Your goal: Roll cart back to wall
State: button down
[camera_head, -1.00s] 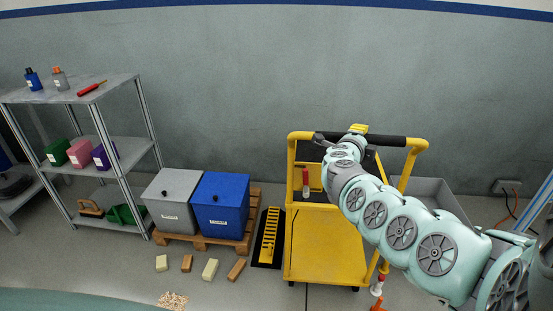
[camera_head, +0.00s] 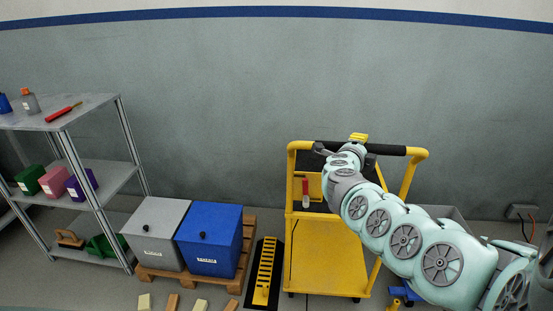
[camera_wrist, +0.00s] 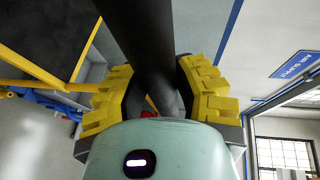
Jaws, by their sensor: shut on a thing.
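The yellow cart (camera_head: 328,255) stands near the wall, with its black-sleeved handle bar (camera_head: 391,150) raised at the top. My gripper (camera_head: 358,139) is at the middle of this bar. In the wrist view my gripper (camera_wrist: 158,95), with yellow ridged finger pads, is shut around the black handle bar (camera_wrist: 135,30). A red and white item (camera_head: 305,190) sits in the cart's upper back panel. My arm hides part of the cart's right side. The wall (camera_head: 230,90) is grey-green with a blue stripe.
Grey and blue bins (camera_head: 209,240) sit on a wooden pallet (camera_head: 248,245) left of the cart. A yellow and black floor piece (camera_head: 264,270) lies between pallet and cart. A grey shelf (camera_head: 112,170) stands at left. A grey container (camera_head: 443,212) is behind my arm.

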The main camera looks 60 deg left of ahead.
jog(key=shift+f, duration=0.1)
jog(key=c, duration=0.7)
grip_release()
jog(key=shift+a, duration=0.1)
jog(key=shift+v, duration=6.05)
